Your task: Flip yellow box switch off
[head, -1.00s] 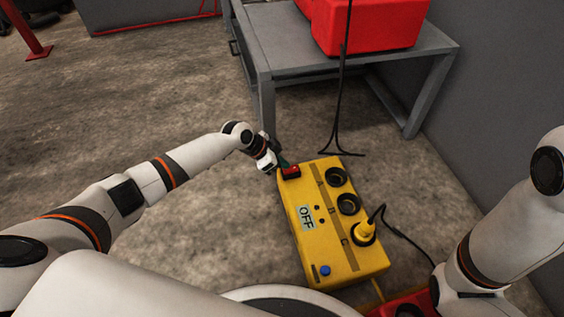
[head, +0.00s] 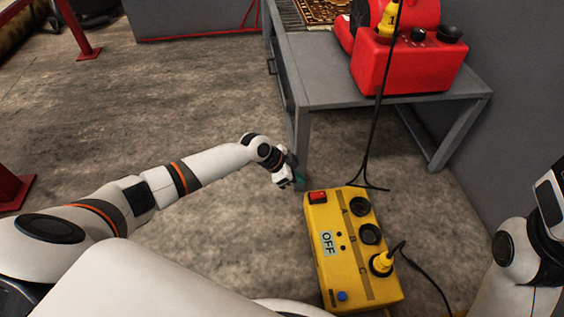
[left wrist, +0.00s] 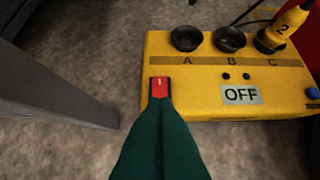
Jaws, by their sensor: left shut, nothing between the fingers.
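The yellow box (head: 333,215) lies on the floor in the middle of the head view, with sockets A, B, C and a label reading OFF (head: 327,243). Its red rocker switch (head: 318,197) is at the far left corner; in the left wrist view the switch (left wrist: 160,87) shows a white mark. A yellow plug (head: 381,262) sits in socket C. My left gripper (head: 299,178) is shut and empty, just off the box's far left corner, apart from the switch in the head view. In the left wrist view its green fingers overlap the switch's near edge. My right gripper is not in view.
A grey metal table (head: 323,85) stands behind the box, its leg close to my left gripper. A red machine (head: 408,65) sits on it, its black cable (head: 373,130) hanging to the floor. Open floor lies to the left.

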